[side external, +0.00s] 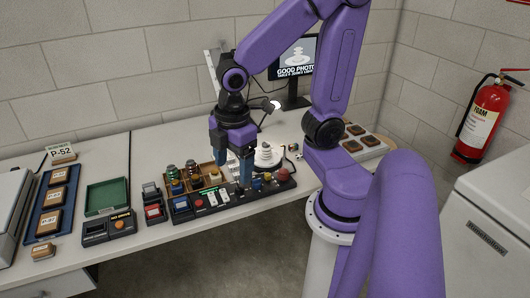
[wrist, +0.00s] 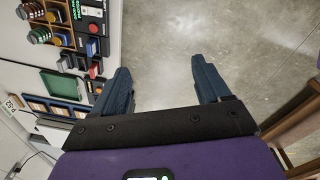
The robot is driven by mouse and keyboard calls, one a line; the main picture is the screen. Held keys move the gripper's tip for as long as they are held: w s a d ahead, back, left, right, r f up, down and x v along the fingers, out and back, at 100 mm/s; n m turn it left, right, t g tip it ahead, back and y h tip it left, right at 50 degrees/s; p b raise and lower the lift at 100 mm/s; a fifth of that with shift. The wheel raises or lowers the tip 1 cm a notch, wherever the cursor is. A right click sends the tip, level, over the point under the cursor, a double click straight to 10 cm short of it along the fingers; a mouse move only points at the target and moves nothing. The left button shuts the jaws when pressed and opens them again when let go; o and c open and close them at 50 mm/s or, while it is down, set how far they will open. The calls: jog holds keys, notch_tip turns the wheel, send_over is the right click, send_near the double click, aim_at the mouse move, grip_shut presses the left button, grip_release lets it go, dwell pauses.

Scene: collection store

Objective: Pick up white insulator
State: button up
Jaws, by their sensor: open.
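The white insulator (side external: 266,151) appears as a ribbed white piece on the table, on a round white base, right of my gripper in the side view. I cannot make out the insulator in the wrist view. My gripper (side external: 231,160) is open, with blue fingers pointing down near the wooden tray and the black control panel. In the wrist view my gripper (wrist: 162,78) has its fingers wide apart with only grey floor visible between them. I see nothing held.
A black control panel (side external: 224,202) with coloured knobs runs along the table's front edge. A green tray (side external: 106,197) and a blue tray (side external: 41,216) lie left. A monitor (side external: 294,66) stands behind. A fire extinguisher (side external: 483,118) hangs right.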

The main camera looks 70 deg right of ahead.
jog(key=w+d+f+n, duration=0.1)
jog(key=w+d, duration=0.7)
jog(key=n+h, duration=0.2)
jog(key=n, duration=0.1)
send_over(266, 144)
jog(key=a, duration=0.2)
notch_tip(266, 144, down, 5)
jog(key=shift+g, duration=0.3)
jog(key=f, duration=0.3)
jog(key=d+f, duration=0.1)
jog(key=f, duration=0.7)
jog(key=shift+w+d+f, duration=0.15)
jog(key=shift+w+d, duration=0.05)
jog(key=shift+d, duration=0.15)
jog(key=shift+s+d+f, duration=0.1)
jog(key=shift+d+f, duration=0.05)
jog(key=shift+f, duration=1.2)
jog(key=shift+d+f, duration=0.15)
jog(key=shift+f, duration=1.2)
jog(key=shift+r, duration=0.1)
jog(key=c, duration=1.3)
